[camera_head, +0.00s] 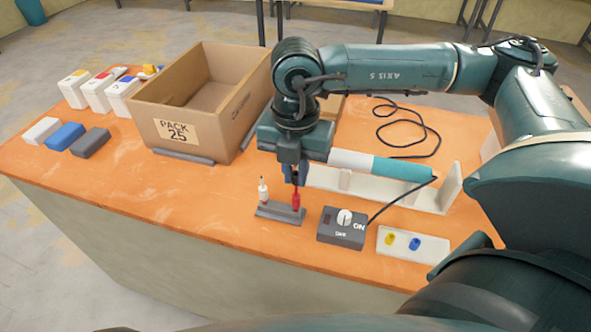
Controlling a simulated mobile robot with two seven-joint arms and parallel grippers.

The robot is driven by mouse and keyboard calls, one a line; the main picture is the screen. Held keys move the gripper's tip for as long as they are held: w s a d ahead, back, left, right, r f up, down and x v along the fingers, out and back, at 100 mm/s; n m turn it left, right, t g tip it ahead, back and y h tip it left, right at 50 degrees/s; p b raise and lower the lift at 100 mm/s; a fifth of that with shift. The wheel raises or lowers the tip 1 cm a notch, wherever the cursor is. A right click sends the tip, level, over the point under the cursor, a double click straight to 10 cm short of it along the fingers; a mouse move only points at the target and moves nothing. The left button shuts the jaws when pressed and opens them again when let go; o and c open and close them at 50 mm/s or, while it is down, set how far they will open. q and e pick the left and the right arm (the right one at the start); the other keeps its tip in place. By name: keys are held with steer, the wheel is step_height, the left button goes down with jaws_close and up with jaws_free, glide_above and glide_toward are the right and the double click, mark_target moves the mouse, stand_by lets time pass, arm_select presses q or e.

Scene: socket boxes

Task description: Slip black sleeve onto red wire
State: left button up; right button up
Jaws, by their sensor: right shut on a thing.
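A red wire (296,200) stands upright at the right end of a dark grey holder block (279,213). A white wire (263,190) stands at the block's left end. My right gripper (295,177) points down directly over the red wire, its fingertips at the wire's upper end. It is shut on a small dark piece that looks like the black sleeve, mostly hidden between the fingers. I cannot tell whether the sleeve is around the wire's tip or just above it. My left gripper is not in view.
A white and teal tool (405,170) lies on a white cradle (440,200), cabled to a dark control box (341,229) marked ON. A white plate (434,246) holds yellow and blue pieces. A cardboard box (235,125), small bins (75,90) and blocks (65,136) occupy the left.

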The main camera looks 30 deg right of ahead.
steer(key=shift+f, duration=0.15)
steer(key=shift+f+b, duration=1.1)
steer(key=shift+b, duration=0.2)
steer(key=shift+f, duration=0.15)
steer(key=o, duration=0.8)
steer(key=shift+o, duration=0.4)
steer(key=o, duration=0.3)
